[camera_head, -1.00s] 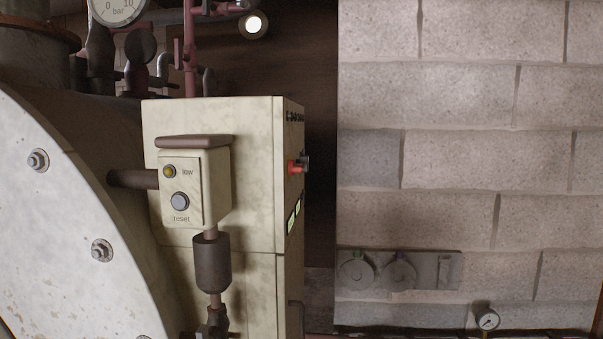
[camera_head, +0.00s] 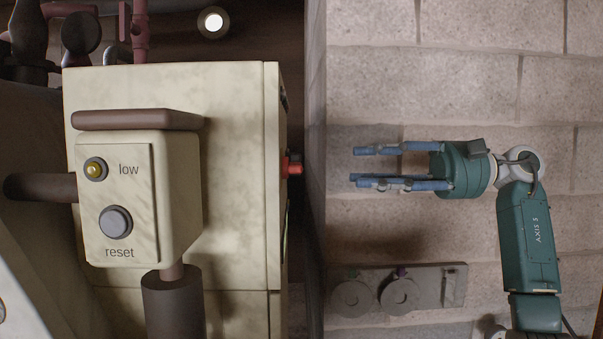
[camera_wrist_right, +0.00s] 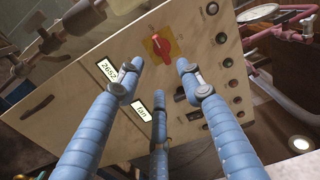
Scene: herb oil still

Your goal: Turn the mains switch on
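The mains switch is most likely the red rotary knob on a yellow plate (camera_wrist_right: 161,45) on the cabinet's panel in the right wrist view. In the head view a red knob (camera_head: 293,165) sticks out from the cabinet's right side, seen edge-on. My right gripper (camera_head: 358,167) is open and empty, its blue fingers pointing left toward that knob with a clear gap. In the right wrist view the gripper (camera_wrist_right: 160,72) has its fingers spread below the red knob, not visibly touching it. My left gripper is not in view.
A cream cabinet (camera_head: 235,215) stands left of the gripper. A box with a yellow lamp and a reset button (camera_head: 116,222) is in front of it. A block wall (camera_head: 440,95) is behind my arm.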

